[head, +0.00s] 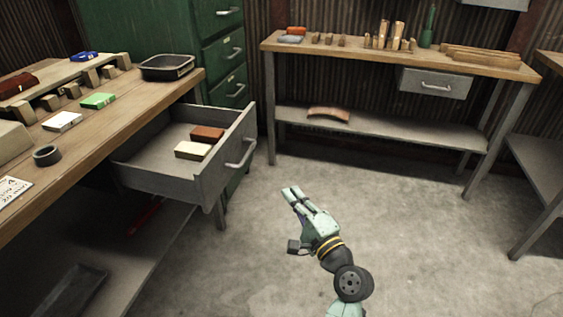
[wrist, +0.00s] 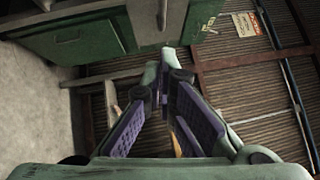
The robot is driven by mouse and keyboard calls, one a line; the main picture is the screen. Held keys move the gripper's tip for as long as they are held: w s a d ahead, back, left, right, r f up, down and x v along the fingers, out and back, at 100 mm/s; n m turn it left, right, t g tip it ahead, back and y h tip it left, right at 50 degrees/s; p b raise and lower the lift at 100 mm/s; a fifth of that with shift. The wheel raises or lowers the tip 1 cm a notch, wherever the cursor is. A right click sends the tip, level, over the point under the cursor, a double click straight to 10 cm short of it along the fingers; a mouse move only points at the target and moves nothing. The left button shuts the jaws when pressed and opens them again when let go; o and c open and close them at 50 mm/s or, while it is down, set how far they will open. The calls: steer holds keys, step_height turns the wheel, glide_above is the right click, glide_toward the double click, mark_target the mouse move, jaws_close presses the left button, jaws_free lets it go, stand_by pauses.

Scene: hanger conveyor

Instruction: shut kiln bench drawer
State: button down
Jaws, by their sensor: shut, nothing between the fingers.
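A grey metal drawer (head: 203,180) under the left workbench stands pulled far out, with its bar handle (head: 241,153) on its front. A reddish-brown block (head: 207,134) and a cream block (head: 192,151) lie inside it. My gripper (head: 291,193) is in the open air to the right of the drawer front, apart from it, fingers pointing up and left in the picture. The wrist view shows its fingers (wrist: 164,78) together at the tips with nothing between them. Another grey drawer (head: 434,83), under the back bench, looks closed.
The left workbench (head: 125,125) carries blocks, a black tray (head: 167,67) and a black ring (head: 47,155). A green cabinet (head: 185,30) stands behind the drawer; it also shows in the wrist view (wrist: 100,35). The concrete floor (head: 400,220) around my arm is clear.

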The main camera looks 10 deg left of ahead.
steer(key=s+a+p+x, duration=0.2)
steer(key=p+x, duration=0.1)
steer(key=x, duration=0.9)
steer(key=shift+w+a+r+p, duration=0.15)
steer(key=shift+w+r+p, duration=0.05)
steer(key=shift+p, duration=0.15)
